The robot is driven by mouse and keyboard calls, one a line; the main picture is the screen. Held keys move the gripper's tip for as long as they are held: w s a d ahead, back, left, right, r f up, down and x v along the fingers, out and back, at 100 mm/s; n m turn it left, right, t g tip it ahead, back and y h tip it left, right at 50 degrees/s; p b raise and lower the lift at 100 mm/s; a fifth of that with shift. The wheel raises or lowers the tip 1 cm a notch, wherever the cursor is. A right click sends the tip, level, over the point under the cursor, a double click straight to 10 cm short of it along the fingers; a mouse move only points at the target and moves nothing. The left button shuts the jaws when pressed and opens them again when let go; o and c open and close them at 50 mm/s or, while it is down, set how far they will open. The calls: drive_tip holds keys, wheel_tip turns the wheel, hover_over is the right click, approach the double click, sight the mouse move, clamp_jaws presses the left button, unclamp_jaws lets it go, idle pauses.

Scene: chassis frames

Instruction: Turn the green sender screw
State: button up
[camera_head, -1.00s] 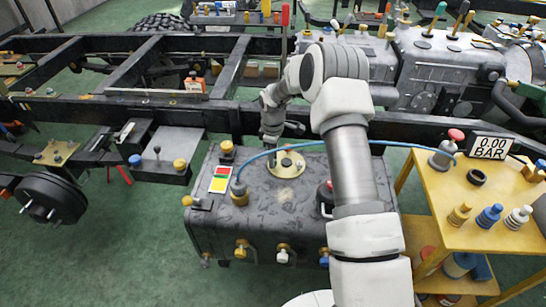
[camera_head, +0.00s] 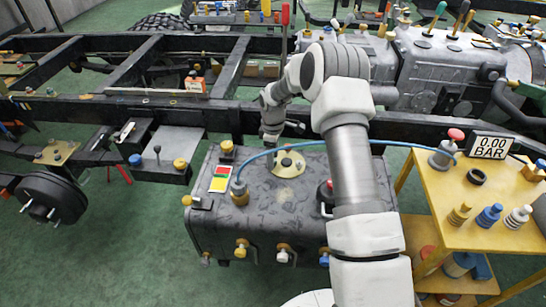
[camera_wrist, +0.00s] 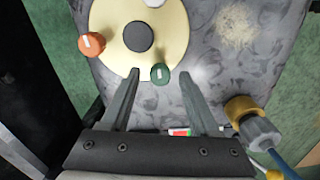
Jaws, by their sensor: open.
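The green sender screw (camera_wrist: 160,74) sits on the lower rim of a round cream sender plate (camera_wrist: 176,28) in the wrist view. It has a white mark on its face. My gripper (camera_wrist: 160,82) is open, with one finger left of the green screw and the other right of it, both apart from it. An orange screw (camera_wrist: 91,43) sits at the plate's left edge, and a dark round cap (camera_wrist: 139,36) is in the middle. In the head view the plate (camera_head: 288,169) lies on top of the dark tank (camera_head: 262,219), and the green screw is not clearly visible there.
A yellow and grey fitting (camera_wrist: 245,115) stands right of my gripper. The black frame rail (camera_head: 200,112) runs behind the tank.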

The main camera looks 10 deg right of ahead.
wheel_tip(320, 180, up, 17)
drive_tip(key=p, duration=0.3)
drive_tip(key=shift+r, duration=0.15)
drive_tip(key=s+r+m+t+p, duration=0.1)
drive_tip(key=s+r+m+p, duration=0.1)
drive_tip(key=s+r, duration=0.4)
drive_tip(key=s+r+m+t+p, duration=0.1)
drive_tip(key=s+r+p, duration=0.15)
drive_tip(key=r, duration=0.65)
drive_tip(key=s+r+m+p, duration=0.1)
drive_tip(key=s+r+m, duration=0.1)
drive_tip(key=s+r, duration=0.4)
drive_tip(key=s+r+m+t+p, duration=0.1)
drive_tip(key=s+r+m+p, duration=0.2)
drive_tip(key=s, duration=0.7)
drive_tip(key=s+r+m+t+p, duration=0.2)
drive_tip(key=s+r, duration=0.4)
drive_tip(key=s, duration=0.5)
drive_tip(key=m+p, duration=0.1)
drive_tip(key=m, duration=0.1)
drive_tip(key=shift+s+r+m+t, duration=0.2)
drive_tip(key=shift+r+m+t, duration=0.05)
drive_tip(key=shift+m+t, duration=0.05)
